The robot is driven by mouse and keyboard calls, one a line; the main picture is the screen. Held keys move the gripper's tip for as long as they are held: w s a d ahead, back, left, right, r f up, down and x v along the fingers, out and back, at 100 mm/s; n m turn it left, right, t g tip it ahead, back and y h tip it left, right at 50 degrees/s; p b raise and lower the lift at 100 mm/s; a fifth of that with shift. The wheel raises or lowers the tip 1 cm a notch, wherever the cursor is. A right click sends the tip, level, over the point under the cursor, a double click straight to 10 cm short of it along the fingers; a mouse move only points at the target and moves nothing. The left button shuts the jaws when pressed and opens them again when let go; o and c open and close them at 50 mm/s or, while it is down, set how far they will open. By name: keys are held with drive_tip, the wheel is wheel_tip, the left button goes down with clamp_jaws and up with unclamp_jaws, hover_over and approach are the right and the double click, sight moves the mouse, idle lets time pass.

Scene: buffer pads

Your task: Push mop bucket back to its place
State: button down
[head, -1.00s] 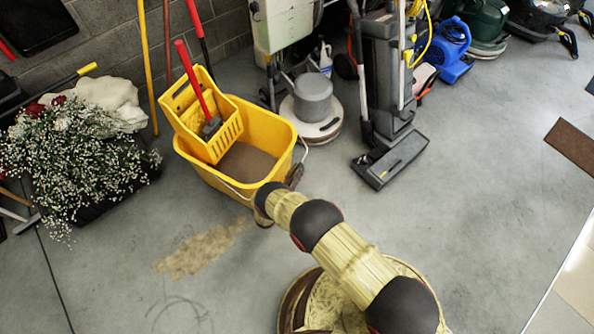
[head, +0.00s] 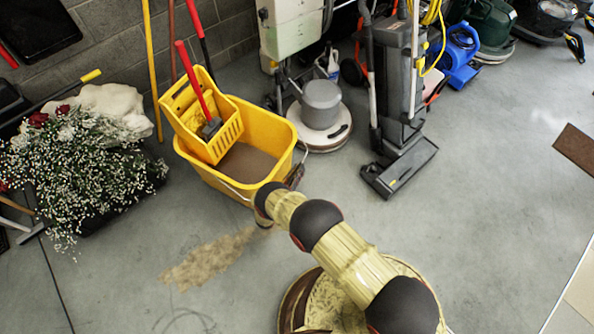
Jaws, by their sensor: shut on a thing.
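The yellow mop bucket (head: 268,130) stands on the grey floor left of centre, with brown water inside. A yellow wringer (head: 207,140) with a red handle sits on its back left side. My arm reaches up from the lower right to the bucket's near right side. My gripper (head: 264,219) is low at that side, shut on the bucket. The wrist hides most of the jaws, so the exact grip spot cannot be seen.
White flowers (head: 75,165) stand left of the bucket, close to the wall. A floor polisher (head: 320,115) is just right of it, then an upright vacuum (head: 400,110). Poles lean on the block wall behind.

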drive_tip(key=shift+w+a+r, duration=0.2)
drive_tip(key=shift+w+a, duration=0.15)
drive_tip(key=c, duration=1.8)
unclamp_jaws()
drive_tip(key=shift+o, duration=0.6)
drive_tip(key=shift+s+d+f, duration=0.1)
drive_tip(key=shift+d, duration=0.1)
drive_tip(key=v, duration=1.2)
